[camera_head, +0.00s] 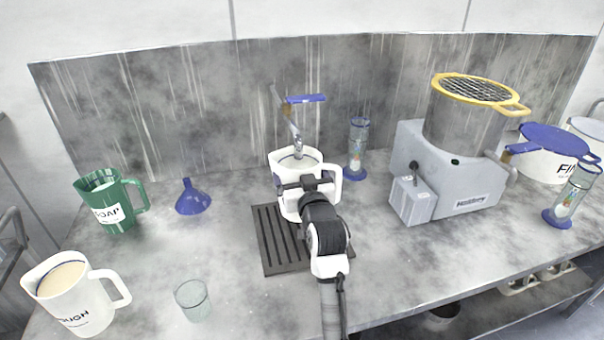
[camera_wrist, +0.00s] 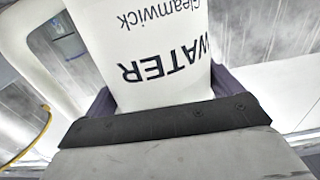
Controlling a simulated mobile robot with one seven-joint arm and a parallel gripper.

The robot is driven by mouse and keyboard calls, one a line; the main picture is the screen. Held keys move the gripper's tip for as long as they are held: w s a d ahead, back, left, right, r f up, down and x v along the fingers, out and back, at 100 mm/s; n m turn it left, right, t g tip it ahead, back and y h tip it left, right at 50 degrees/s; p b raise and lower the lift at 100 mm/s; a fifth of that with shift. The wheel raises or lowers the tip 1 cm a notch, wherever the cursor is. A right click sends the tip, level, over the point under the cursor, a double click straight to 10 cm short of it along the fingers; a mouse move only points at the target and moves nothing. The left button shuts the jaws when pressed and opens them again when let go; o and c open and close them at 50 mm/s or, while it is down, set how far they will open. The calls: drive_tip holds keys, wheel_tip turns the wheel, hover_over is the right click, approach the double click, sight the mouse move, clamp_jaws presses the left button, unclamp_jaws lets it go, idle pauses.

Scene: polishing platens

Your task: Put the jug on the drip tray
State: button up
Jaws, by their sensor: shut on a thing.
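The white jug (camera_head: 288,203) is upright at the back of the dark slatted drip tray (camera_head: 270,246), below the tap (camera_head: 297,140). My gripper (camera_head: 308,184) is shut on the jug's body from the front. In the wrist view the jug (camera_wrist: 165,60) shows the word WATER upside down between my fingers. Its handle is to the right in the head view. My arm hides the right part of the tray and some of the jug. I cannot tell whether the jug's base touches the tray.
A green soap jug (camera_head: 113,205), a blue funnel (camera_head: 192,199), a cream-filled white jug (camera_head: 76,296) and a glass (camera_head: 192,302) stand to the left. A blue-based cylinder (camera_head: 357,150) stands behind right. A grey polishing machine (camera_head: 455,185) is at right.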

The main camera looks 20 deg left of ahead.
drive_tip(key=shift+f+b, duration=1.95)
drive_tip(key=shift+f, duration=1)
drive_tip(key=shift+f+b, duration=0.55)
drive_tip(key=shift+f, duration=0.1)
drive_tip(key=o, duration=1.1)
drive_tip(key=shift+c, duration=0.2)
drive_tip(key=shift+s, duration=0.1)
